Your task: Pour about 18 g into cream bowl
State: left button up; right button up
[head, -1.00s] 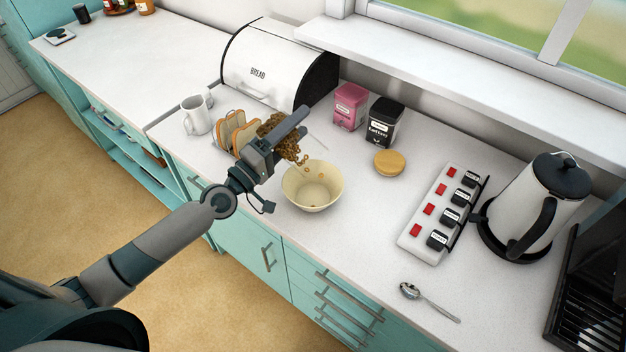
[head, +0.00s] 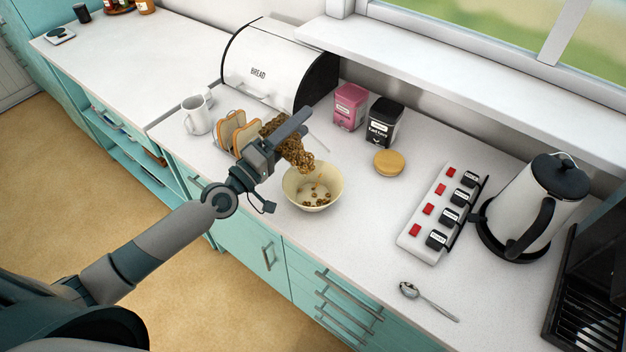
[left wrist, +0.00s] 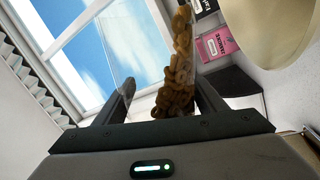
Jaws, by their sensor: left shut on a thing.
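The cream bowl (head: 298,192) stands upright on the counter with several brown ring-shaped pieces in its bottom. My left gripper (head: 296,126) is above and to the left of the bowl, shut on a clear container (head: 317,139) of brown rings. The container is tilted, and rings (head: 301,158) spill from its mouth toward the bowl. In the left wrist view the rings (left wrist: 178,85) lie in the clear container between the two fingers (left wrist: 160,108), and part of the cream bowl (left wrist: 262,30) shows at upper right. My right gripper is not in view.
A toast rack (head: 238,132) and white mug (head: 196,115) stand left of the bowl. A bread bin (head: 270,68), pink tin (head: 349,105), black tin (head: 384,122) and round wooden lid (head: 388,162) are behind. A switched power strip (head: 433,220), kettle (head: 530,205) and spoon (head: 430,301) are right.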

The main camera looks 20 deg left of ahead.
pick_arm(q)
jog(key=shift+s+d+r+m+p, duration=0.2)
jog(key=shift+d+r+m+p, duration=0.3)
jog(key=shift+m+p, duration=0.35)
dwell(1.6)
jog(key=a+f+n+b, duration=0.1)
jog(key=b, duration=0.1)
jog(key=f+n+b, duration=0.1)
jog(key=n+b, duration=0.1)
jog(key=shift+w+a+f+n, duration=0.25)
jog(key=shift+w+a+f, duration=0.1)
jog(key=shift+a+f, duration=0.05)
jog(key=shift+w+a+f+n+t+y, duration=0.1)
jog(key=shift+a+n+t+y, duration=0.25)
jog(key=shift+n, duration=0.25)
jog(key=shift+w+r, duration=0.1)
jog(key=shift+r, duration=0.1)
jog(key=shift+a+n+y, duration=0.1)
jog(key=shift+n+y, duration=0.15)
jog(key=shift+n, duration=0.15)
